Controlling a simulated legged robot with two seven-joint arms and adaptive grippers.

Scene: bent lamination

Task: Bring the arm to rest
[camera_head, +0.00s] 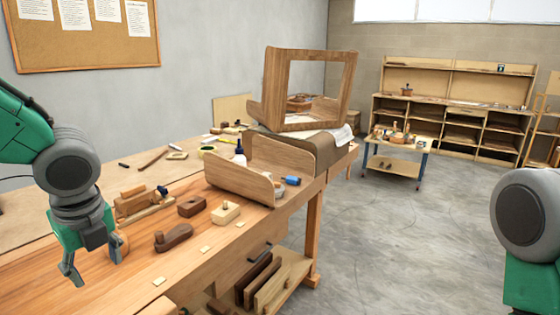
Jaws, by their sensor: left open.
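My left gripper (93,268) hangs at the lower left, over the near left part of the workbench (60,292). Its fingers point down and stand apart, with nothing seen held between them. My right arm (525,215) shows only as a grey joint and a green link at the right edge, over the floor. The right gripper is out of view.
Wooden planes and blocks (174,237) lie right of the left gripper. A bent wood piece (240,183) and a wooden frame (345,90) stand farther along the bench. A small table (396,165) and shelving (455,105) stand behind. Grey floor (400,245) is clear at right.

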